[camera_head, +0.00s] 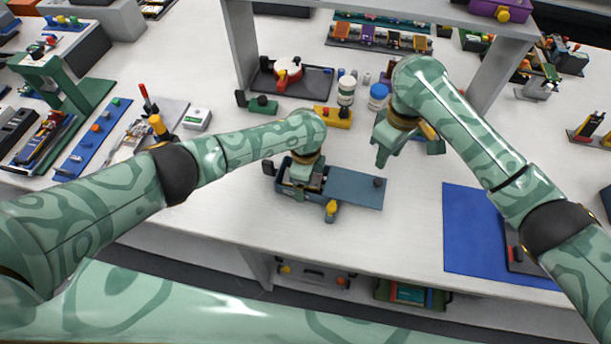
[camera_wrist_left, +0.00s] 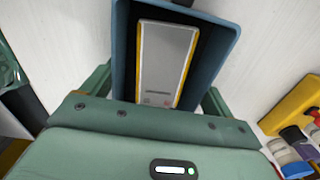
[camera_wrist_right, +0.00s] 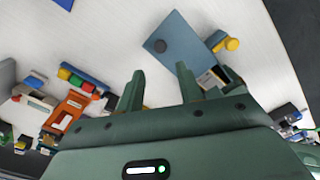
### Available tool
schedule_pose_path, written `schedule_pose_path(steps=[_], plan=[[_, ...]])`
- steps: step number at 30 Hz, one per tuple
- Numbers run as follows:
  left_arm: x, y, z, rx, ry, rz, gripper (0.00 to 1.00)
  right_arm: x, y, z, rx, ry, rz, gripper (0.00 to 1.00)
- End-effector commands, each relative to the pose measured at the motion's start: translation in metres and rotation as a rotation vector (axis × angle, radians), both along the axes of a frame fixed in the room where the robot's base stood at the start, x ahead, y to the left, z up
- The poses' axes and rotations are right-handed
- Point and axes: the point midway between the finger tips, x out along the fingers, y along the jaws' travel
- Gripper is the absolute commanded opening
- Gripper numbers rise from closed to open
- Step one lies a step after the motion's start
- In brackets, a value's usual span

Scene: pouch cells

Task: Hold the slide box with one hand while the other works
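The blue slide box (camera_head: 279,186) stands on the white bench, its flat lid (camera_head: 352,187) with a dark knob reaching out to the right. A silver pouch cell (camera_wrist_left: 166,62) with yellow edges lies inside the box in the left wrist view. My left gripper (camera_head: 299,186) is over the box, its fingers against both outer side walls, seemingly clamped on it. My right gripper (camera_head: 408,148) is open and empty above the bench, behind and right of the lid. The lid also shows past its fingertips in the right wrist view (camera_wrist_right: 185,52).
A yellow-knobbed piece (camera_head: 331,209) sits at the box's front side. Behind are a yellow block (camera_head: 333,117), a white jar (camera_head: 346,92) and a blue-lidded jar (camera_head: 378,97). A blue mat (camera_head: 474,232) lies right. Shelf posts rise behind; bench between lid and mat is clear.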

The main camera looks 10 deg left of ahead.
Motion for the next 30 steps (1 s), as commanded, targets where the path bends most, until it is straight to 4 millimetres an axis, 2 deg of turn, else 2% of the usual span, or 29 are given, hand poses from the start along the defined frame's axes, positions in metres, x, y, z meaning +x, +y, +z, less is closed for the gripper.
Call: schedule_pose_path(steps=[9, 10, 12, 14, 17, 22, 26, 30], plan=[[0.000, 0.000, 0.000, 0.000, -0.001, 0.000, 0.57, 0.000, 0.000, 0.000, 0.000, 0.000, 0.000, 0.36], [0.000, 0.000, 0.000, 0.000, -0.001, 0.001, 0.57, 0.000, 0.000, 0.000, 0.000, 0.000, 0.000, 0.34], [0.001, 0.000, 0.001, 0.000, -0.001, 0.001, 0.57, -0.002, 0.000, -0.002, 0.001, 0.006, 0.000, 0.14], [0.001, 0.000, 0.001, 0.000, -0.001, 0.001, 0.57, -0.009, 0.002, -0.011, 0.016, 0.028, -0.008, 0.00], [0.001, 0.000, 0.001, 0.000, -0.001, 0.000, 0.57, -0.015, -0.003, -0.019, 0.055, 0.049, -0.099, 0.00], [0.000, 0.000, 0.001, 0.000, -0.001, 0.000, 0.57, -0.004, -0.031, -0.013, 0.022, 0.009, -0.355, 0.00], [0.001, 0.000, 0.001, 0.000, -0.001, 0.000, 0.57, -0.003, -0.035, -0.021, -0.001, 0.003, -0.409, 0.00], [0.001, 0.000, 0.001, 0.000, -0.001, 0.000, 0.57, -0.004, -0.035, -0.040, -0.002, 0.003, -0.409, 0.00]])
